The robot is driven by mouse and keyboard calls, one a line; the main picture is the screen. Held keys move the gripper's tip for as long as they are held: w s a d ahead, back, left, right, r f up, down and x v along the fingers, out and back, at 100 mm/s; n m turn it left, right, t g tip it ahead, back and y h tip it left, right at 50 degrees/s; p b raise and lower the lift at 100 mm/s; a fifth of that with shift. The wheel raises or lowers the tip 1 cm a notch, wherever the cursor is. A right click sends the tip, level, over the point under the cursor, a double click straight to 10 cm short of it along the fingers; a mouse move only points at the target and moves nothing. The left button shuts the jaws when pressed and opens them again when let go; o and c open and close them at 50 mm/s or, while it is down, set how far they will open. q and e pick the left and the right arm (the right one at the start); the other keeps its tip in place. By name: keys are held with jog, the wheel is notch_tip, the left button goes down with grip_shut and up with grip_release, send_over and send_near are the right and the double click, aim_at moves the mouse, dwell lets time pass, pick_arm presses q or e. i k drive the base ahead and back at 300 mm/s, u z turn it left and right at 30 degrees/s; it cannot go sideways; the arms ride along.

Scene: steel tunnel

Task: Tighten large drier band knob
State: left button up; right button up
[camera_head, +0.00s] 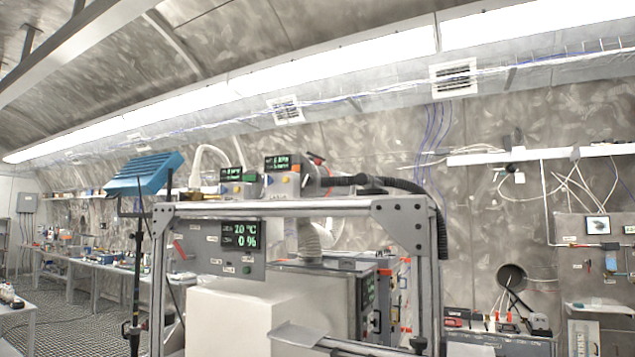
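No large drier band knob can be made out in the head view. An aluminium-framed rack (270,208) stands in the middle. A grey control panel (205,254) on it carries a red lever and a green readout that appears to show about 20 °C and 0 %. Behind it a ribbed pale hose (308,240) runs down to a steel box-shaped machine (315,273). Small instruments with green displays (283,176) sit on top of the rack. Neither of my grippers shows in the view.
A blue panel (145,173) rises at the rack's left. A workbench (97,262) lines the left wall. Open floor (75,325) shows at lower left.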

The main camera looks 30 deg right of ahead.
aim_at(307, 180)
jog(key=z, duration=1.2)
